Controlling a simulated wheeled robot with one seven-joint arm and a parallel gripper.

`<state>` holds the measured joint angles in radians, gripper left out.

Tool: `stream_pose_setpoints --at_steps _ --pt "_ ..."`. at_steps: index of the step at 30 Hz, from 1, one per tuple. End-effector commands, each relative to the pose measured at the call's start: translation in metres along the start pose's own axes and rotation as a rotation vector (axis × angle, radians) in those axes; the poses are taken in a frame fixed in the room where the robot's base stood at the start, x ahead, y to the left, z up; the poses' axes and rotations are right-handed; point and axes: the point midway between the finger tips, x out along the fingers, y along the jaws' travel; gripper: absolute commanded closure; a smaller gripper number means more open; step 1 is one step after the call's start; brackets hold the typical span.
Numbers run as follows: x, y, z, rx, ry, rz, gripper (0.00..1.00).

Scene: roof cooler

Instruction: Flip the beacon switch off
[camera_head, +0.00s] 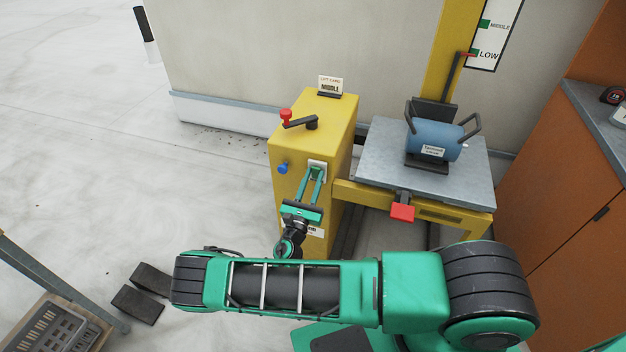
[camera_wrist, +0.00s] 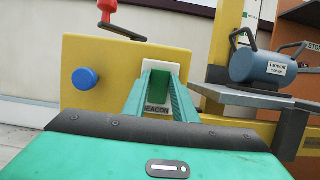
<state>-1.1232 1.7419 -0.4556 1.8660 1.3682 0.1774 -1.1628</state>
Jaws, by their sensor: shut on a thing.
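The beacon switch (camera_head: 318,166) is a small pale plate on the front of a yellow box (camera_head: 284,204). In the wrist view its white plate (camera_wrist: 161,67) shows above a label reading BEACON. My gripper (camera_head: 315,174) reaches up to the switch, and its two green fingers (camera_wrist: 162,80) converge on the plate. I cannot tell from these views which way the lever points.
A blue knob (camera_head: 282,168) is left of the switch, and a red-handled crank (camera_head: 286,116) tops the box. At right, a blue cylinder (camera_head: 433,139) sits on a grey lift platform (camera_head: 380,155) with a red pedal (camera_head: 402,212) below. An orange cabinet (camera_head: 560,170) stands far right. Floor at left is mostly clear.

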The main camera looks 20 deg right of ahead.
Motion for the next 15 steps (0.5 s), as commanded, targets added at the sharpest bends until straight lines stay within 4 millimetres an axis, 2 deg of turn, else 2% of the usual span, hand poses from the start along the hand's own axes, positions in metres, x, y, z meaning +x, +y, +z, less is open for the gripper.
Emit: stream_pose_setpoints --at_steps 2,3,5,15 --pt "-0.0012 0.0010 -0.0002 0.001 0.001 0.002 0.97" --pt "-0.0013 0.0010 -0.0002 0.001 0.001 0.002 0.68" --pt "-0.0012 0.0009 -0.0003 0.001 0.002 0.002 0.56" --pt "-0.0031 0.0006 -0.0003 0.000 0.002 0.002 0.56"
